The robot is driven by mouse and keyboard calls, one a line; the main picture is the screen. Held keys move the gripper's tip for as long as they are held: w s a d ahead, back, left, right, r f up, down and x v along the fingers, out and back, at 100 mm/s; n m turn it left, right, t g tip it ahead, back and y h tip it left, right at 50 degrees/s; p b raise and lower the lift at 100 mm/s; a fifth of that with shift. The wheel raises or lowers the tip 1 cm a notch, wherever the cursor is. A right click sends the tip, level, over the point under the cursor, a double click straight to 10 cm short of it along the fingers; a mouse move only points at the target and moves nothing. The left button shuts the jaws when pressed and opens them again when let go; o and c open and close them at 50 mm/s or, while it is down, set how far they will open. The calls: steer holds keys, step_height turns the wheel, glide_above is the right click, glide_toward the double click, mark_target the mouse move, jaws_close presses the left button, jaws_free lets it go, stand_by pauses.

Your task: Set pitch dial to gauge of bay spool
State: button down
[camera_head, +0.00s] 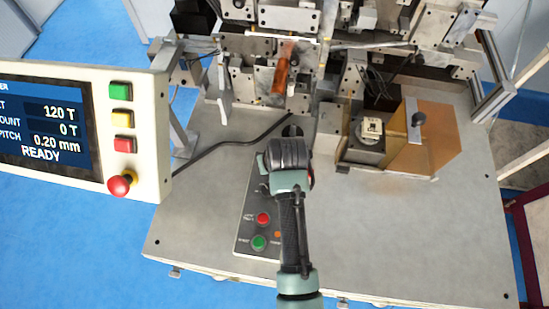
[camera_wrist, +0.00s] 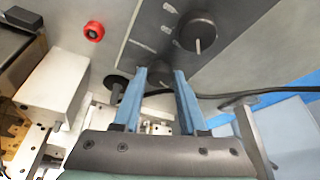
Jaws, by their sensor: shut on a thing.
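In the wrist view, the two blue fingers of my gripper (camera_wrist: 160,72) stand on either side of a dark round knob (camera_wrist: 157,82), which I take to be the pitch dial. They are shut on it. The knob's pointer and setting are hard to read. In the head view, my gripper (camera_head: 289,133) is over the far end of the grey control box; its fingers and the held knob are mostly hidden. The display (camera_head: 45,130) reads pitch 0.20 mm, count 0 T, 120 T and READY. I cannot identify the bay spool or read its gauge.
A second black knob (camera_wrist: 198,32) with a white pointer line is close to the fingers. A red button (camera_head: 264,218) and green button (camera_head: 259,242) sit on the control box. An orange guard (camera_head: 440,145) stands right. The front right of the table (camera_head: 400,235) is clear.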

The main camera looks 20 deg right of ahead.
steer(key=m+h, duration=0.1)
steer(key=m, duration=0.1)
steer(key=m+h+p, duration=0.1)
steer(key=m, duration=0.2)
steer(key=shift+w+a+r+m+g, duration=0.1)
steer(key=shift+w+a+m+g, duration=0.1)
steer(key=shift+m+g, duration=0.15)
steer(key=m+g, duration=0.1)
steer(key=m, duration=0.1)
steer(key=m+h, duration=0.1)
steer(key=m, duration=0.2)
steer(key=shift+w+a+g+b, duration=0.15)
steer(key=shift+w+g+b, duration=0.05)
steer(key=shift+g+b, duration=0.15)
steer(key=m+b, duration=0.1)
steer(key=m, duration=0.1)
steer(key=m+g+b, duration=0.1)
steer(key=m, duration=0.1)
steer(key=m+g+b, duration=0.1)
steer(key=m, duration=0.1)
steer(key=shift+w+f+m+h+b, duration=0.2)
steer(key=shift+w+m+h+b, duration=0.1)
steer(key=shift+m+h, duration=0.1)
steer(key=m+g+b, duration=0.1)
steer(key=m+b, duration=0.1)
steer(key=m, duration=0.1)
steer(key=shift+g+y, duration=0.3)
steer(key=shift+r+m+g+b, duration=0.1)
steer(key=shift+m+g+b, duration=0.4)
steer(key=shift+m+b, duration=0.45)
